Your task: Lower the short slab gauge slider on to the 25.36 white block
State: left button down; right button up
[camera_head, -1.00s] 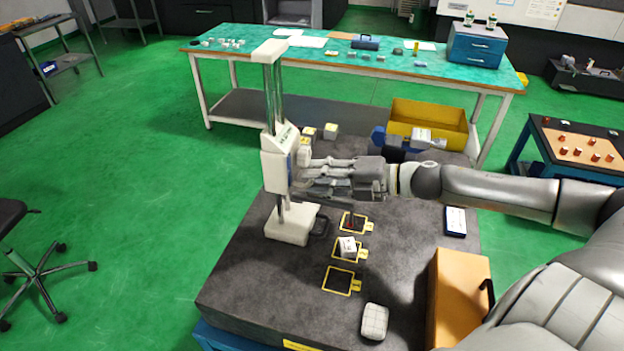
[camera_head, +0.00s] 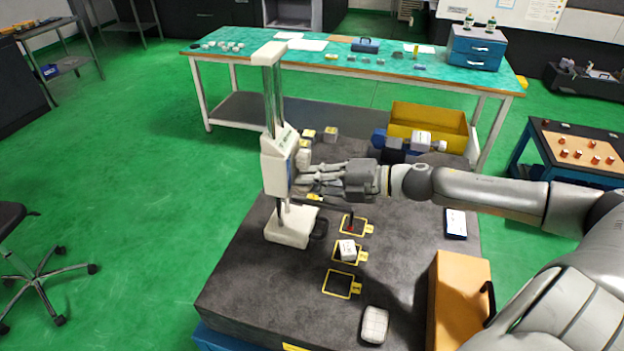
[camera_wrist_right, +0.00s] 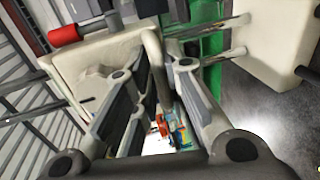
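The slab gauge stands upright on a dark stone slab (camera_head: 240,285), with a white base (camera_head: 291,226) and two bright columns. Its white slider (camera_head: 276,160) sits on the columns well above the base. A dark arm reaches right from the slider and ends in a red-tipped stylus (camera_head: 351,226) over the far yellow frame. A white block (camera_head: 347,250) stands in the middle frame; its marking is unreadable. My right gripper (camera_head: 303,174) is at the slider's right side; in the right wrist view its fingers close around a cream curved grip (camera_wrist_right: 156,68). My left gripper is out of view.
The near yellow frame (camera_head: 338,284) is empty. A white rounded block (camera_head: 374,323) and an orange case (camera_head: 458,300) lie at the slab's front right. Small blocks (camera_head: 330,133) and a yellow bin (camera_head: 428,120) are behind my right arm.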

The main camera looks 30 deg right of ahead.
notch_tip(320, 180, down, 7)
jog(key=b, duration=0.4)
jog(key=shift+f, duration=0.2)
grip_shut()
jog(key=shift+s, duration=0.2)
jog(key=shift+f, duration=0.1)
jog(key=o, duration=0.7)
grip_release()
jog(key=shift+f, duration=0.1)
jog(key=shift+w+r, duration=0.1)
jog(key=shift+r, duration=0.15)
